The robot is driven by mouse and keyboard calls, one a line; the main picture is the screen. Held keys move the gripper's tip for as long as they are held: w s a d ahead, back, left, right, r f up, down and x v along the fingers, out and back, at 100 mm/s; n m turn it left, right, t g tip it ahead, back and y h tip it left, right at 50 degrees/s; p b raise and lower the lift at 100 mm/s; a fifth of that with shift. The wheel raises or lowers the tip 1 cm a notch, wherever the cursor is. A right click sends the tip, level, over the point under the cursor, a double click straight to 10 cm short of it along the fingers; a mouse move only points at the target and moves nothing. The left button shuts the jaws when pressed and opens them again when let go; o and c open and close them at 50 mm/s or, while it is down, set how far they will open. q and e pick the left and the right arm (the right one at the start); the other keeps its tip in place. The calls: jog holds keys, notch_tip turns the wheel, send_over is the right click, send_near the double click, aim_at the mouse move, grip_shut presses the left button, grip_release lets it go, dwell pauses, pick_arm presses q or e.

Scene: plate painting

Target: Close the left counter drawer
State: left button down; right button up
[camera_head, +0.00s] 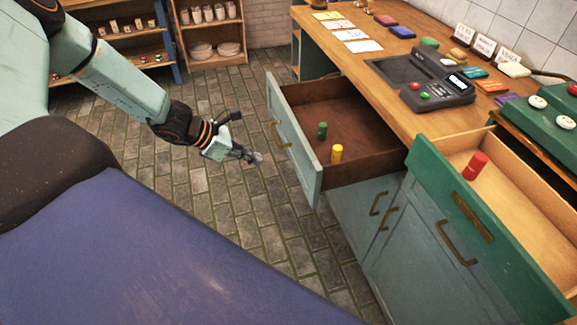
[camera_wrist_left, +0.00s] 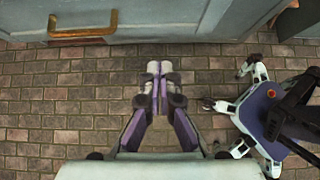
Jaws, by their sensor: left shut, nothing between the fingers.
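The left counter drawer (camera_head: 294,140) has a pale blue-grey front and is pulled well out. A green peg (camera_head: 322,131) and a yellow peg (camera_head: 337,153) stand inside it. Its brass handle (camera_head: 281,137) also shows at the top left of the left wrist view (camera_wrist_left: 82,33). My left gripper (camera_head: 256,157) is in front of the drawer front, to its left in the head view, apart from it. In the left wrist view its fingers (camera_wrist_left: 153,68) are together and empty, pointing toward the drawer front. My right gripper is not in view.
A green-fronted drawer (camera_head: 482,245) at the right is also open, with a red peg (camera_head: 475,166) inside. The wooden counter (camera_head: 344,66) carries a card terminal (camera_head: 438,93), cards and small blocks. Shelves (camera_head: 208,33) stand at the back. The brick floor before the left drawer is clear.

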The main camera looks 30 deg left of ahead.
aim_at(300, 167)
pick_arm(q)
jog(key=b+x, duration=0.1)
jog(key=x, duration=0.2)
jog(key=d+r+b+x, duration=0.1)
jog(key=b+x, duration=0.1)
jog(key=x, duration=0.2)
jog(key=w+r+b+x, duration=0.1)
jog(key=b+x, duration=0.1)
jog(key=x, duration=0.1)
jog(key=shift+w+d+f, duration=0.3)
jog(key=shift+d, duration=0.05)
jog(key=shift+w+d, duration=0.15)
jog(key=shift+d, duration=0.05)
jog(key=shift+w, duration=0.15)
jog(key=shift+w+d, duration=0.1)
